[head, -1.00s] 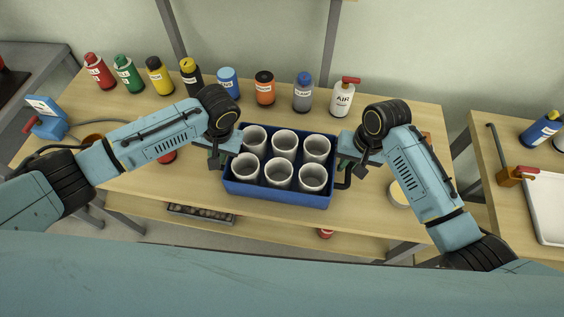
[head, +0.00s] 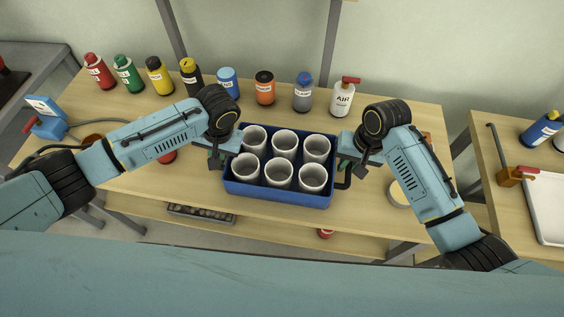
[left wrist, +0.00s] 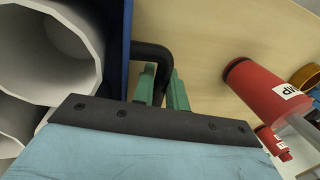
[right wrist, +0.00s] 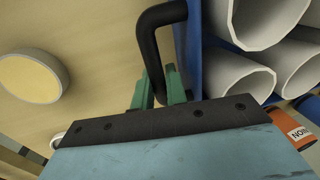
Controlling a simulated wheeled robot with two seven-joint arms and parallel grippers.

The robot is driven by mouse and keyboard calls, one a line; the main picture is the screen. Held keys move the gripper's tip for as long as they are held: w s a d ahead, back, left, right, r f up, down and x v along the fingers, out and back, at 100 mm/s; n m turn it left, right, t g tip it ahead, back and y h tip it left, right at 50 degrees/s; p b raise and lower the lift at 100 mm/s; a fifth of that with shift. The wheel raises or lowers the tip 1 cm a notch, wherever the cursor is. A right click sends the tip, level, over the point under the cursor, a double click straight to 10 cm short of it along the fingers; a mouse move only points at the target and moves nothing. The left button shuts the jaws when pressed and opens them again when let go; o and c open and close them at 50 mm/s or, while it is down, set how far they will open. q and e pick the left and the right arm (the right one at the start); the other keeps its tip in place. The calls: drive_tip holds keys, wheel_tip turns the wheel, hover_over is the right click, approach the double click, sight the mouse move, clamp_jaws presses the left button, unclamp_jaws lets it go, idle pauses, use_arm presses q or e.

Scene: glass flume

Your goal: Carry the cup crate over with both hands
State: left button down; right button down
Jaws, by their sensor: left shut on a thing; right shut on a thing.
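The blue cup crate (head: 280,198) is near the front edge of the wooden table, with several white cups (head: 284,144) standing upright in it. It has a black handle on each short side. My left gripper (head: 222,160) is at the crate's left side; in the left wrist view its green fingers (left wrist: 165,92) are shut on the black handle (left wrist: 152,55). My right gripper (head: 347,165) is at the right side; in the right wrist view its green fingers (right wrist: 160,88) are shut on the other handle (right wrist: 152,40). I cannot tell whether the crate touches the table.
Several bottles line the table's back edge, from a red one (head: 98,71) to the white AIR bottle (head: 342,97). A red can (left wrist: 265,92) lies left of the crate. A pale round dish (head: 399,194) is to the right. Another table (head: 490,165) holds a white tray (head: 548,208).

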use_arm(q)
drive_tip(key=shift+w+r, duration=0.1)
drive_tip(key=shift+r, duration=0.15)
use_arm(e)
drive_tip(key=shift+w+r, duration=0.1)
drive_tip(key=shift+r, duration=0.1)
